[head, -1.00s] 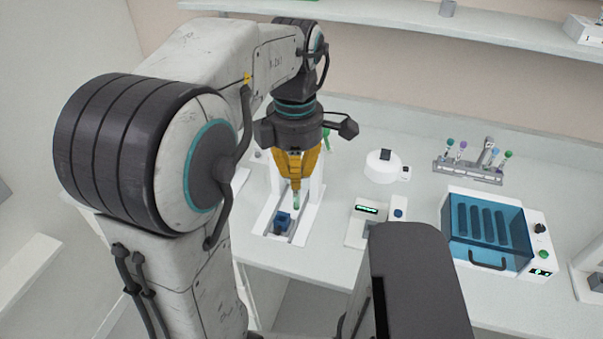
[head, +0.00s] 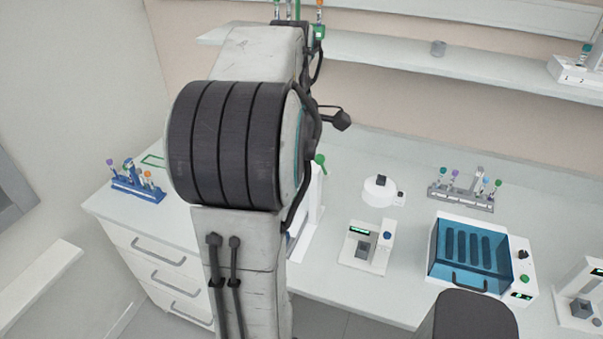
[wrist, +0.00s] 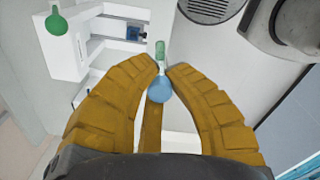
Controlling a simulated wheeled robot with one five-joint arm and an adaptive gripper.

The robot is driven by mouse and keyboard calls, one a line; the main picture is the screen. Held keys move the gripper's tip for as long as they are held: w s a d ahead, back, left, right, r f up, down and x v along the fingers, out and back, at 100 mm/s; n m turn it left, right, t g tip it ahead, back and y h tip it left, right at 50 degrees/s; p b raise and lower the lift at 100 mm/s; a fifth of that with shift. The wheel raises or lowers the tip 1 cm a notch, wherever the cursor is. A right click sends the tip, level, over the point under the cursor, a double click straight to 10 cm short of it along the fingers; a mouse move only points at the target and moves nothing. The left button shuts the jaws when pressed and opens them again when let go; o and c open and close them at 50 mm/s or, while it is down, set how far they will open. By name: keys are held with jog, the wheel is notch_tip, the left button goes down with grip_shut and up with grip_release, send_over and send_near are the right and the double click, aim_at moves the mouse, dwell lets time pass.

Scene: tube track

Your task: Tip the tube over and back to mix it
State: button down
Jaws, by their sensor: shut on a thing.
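A small tube (wrist: 160,50) with green contents and a round blue cap (wrist: 160,90) shows in the wrist view. My gripper (wrist: 161,69) has its yellow fingers shut on the tube just beyond the cap. The cap points toward the wrist camera and the green end points away. In the head view my arm hides the gripper and the tube. A white stand (wrist: 85,45) with a blue block (wrist: 133,33) and a green knob (wrist: 57,22) is at the upper left of the wrist view, apart from the tube. The knob also shows in the head view (head: 320,160).
A blue rack (head: 138,191) of tubes stands at the left. A small white device (head: 366,247), a white round device (head: 380,191), a grey tube rack (head: 461,199) and a blue-lidded box (head: 470,255) stand to the right. A shelf (head: 400,52) runs above.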

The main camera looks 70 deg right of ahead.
jog(key=shift+s+m, duration=0.35)
jog(key=shift+m, duration=0.05)
jog(key=shift+s+a, duration=0.15)
jog(key=shift+w+m, duration=0.25)
jog(key=shift+m, duration=0.25)
jog(key=shift+s, duration=0.1)
jog(key=shift+a+h, duration=0.15)
jog(key=shift+h, duration=0.25)
jog(key=shift+f+h+b, duration=0.25)
jog(key=shift+h+b, duration=0.15)
jog(key=shift+b, duration=0.55)
jog(key=f+t+h+b, duration=0.1)
jog(key=h+b, duration=0.6)
jog(key=b, duration=1.1)
jog(key=t+h+b, duration=0.3)
jog(key=h+b, duration=0.5)
jog(key=b, duration=1)
jog(key=a+f+t+h+b, duration=0.1)
jog(key=h+b, duration=0.6)
jog(key=b, duration=1.2)
jog(key=shift+s+a+f+t, duration=0.1)
jog(key=shift+s+f+t, duration=0.05)
jog(key=shift+f+t, duration=0.3)
